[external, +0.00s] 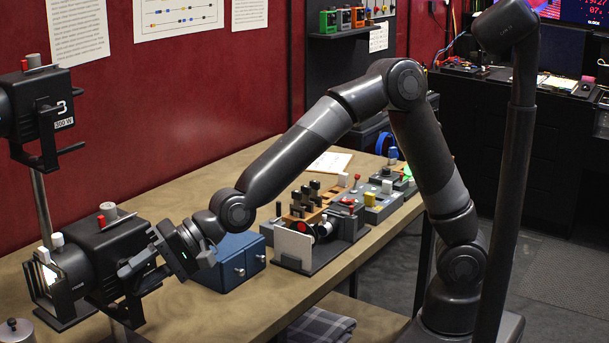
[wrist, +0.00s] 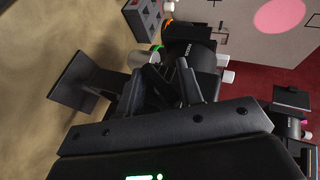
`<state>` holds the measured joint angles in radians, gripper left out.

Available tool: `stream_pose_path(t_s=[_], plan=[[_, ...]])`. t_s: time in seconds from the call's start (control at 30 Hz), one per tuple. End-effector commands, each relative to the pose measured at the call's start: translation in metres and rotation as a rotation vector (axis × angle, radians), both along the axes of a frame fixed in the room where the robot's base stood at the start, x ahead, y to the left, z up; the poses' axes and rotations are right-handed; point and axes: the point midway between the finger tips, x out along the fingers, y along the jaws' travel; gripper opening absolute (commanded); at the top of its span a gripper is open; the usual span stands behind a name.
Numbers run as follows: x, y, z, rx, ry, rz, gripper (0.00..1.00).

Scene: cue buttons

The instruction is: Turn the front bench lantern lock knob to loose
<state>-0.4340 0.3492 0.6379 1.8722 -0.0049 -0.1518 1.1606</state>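The front bench lantern (external: 105,250) is a black lamp at the front left of the bench, with a lit opening at its left. It has a white knob (external: 57,240) and a red knob (external: 101,220) on top. In the wrist view its dark body (wrist: 190,48) lies just beyond my fingers. My gripper (external: 137,270) is at the lantern's right side, by its dark yoke; it also shows in the wrist view (wrist: 167,82). The fingers are close together, but dark parts overlap, so I cannot tell whether they grip anything. The lock knob is not clearly distinguishable there.
A blue box (external: 230,262) stands right of my gripper. A panel with a white plate (external: 293,250) and several control boxes (external: 375,205) stand farther right. A silver can (external: 17,330) is at lower left.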

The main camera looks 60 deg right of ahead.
Motion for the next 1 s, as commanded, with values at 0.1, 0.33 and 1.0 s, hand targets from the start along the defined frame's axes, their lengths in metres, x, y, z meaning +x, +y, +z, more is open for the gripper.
stream_pose_path(t_s=[0.1,0.33,1.0], plan=[[0.001,-0.001,-0.001,0.062,0.004,-0.002,0.33],[0.001,-0.001,-0.002,0.214,0.004,-0.002,0.33],[-0.021,-0.056,0.001,0.462,-0.003,-0.002,0.33]])
